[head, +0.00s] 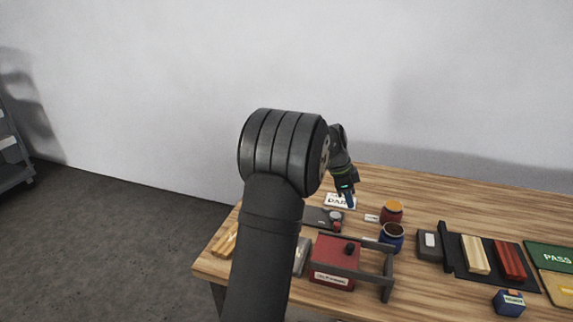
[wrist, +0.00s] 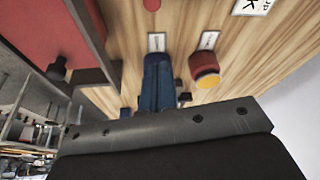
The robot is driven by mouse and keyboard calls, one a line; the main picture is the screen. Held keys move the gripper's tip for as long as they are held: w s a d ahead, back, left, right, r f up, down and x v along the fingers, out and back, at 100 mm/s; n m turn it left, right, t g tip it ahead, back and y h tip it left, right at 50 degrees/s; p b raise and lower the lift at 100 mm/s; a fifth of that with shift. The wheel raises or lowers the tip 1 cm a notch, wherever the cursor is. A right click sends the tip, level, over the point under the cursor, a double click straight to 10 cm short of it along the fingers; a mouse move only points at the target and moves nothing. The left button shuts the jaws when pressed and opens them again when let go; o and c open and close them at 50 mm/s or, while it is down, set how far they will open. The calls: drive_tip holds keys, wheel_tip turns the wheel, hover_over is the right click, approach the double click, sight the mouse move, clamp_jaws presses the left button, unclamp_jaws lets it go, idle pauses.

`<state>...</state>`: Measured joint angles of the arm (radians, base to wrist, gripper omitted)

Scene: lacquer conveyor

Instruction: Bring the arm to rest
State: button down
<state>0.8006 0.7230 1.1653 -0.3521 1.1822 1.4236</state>
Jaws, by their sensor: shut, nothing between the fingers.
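My gripper (head: 347,197) is in the head view at the far end of my dark arm, above the wooden table. Its blue fingers (wrist: 160,82) show in the wrist view, close together with nothing between them. In the head view it hangs in front of a white label card (head: 334,201) whose lettering is partly covered. A jar with an orange top (head: 394,206) and a dark blue jar (head: 391,236) stand to its right. The gripper appears apart from both.
A red box (head: 334,256) with a grey frame stands at the table front. To the right are a dark tray (head: 488,245) with a tan and a red block, a small blue box (head: 508,303), and a green PASS panel (head: 549,257). The table's back right is clear.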

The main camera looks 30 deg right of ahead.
drive_tip(key=x, duration=0.7)
drive_tip(key=shift+s+f, duration=0.2)
drive_tip(key=shift+f, duration=0.95)
drive_tip(key=shift+w+a+f, duration=0.1)
drive_tip(key=shift+w+a, duration=0.55)
drive_tip(key=shift+a, duration=0.1)
drive_tip(key=shift+d+n+t, duration=0.3)
drive_tip(key=shift+d+n, duration=0.35)
drive_tip(key=shift+n, duration=0.45)
drive_tip(key=shift+a, duration=0.1)
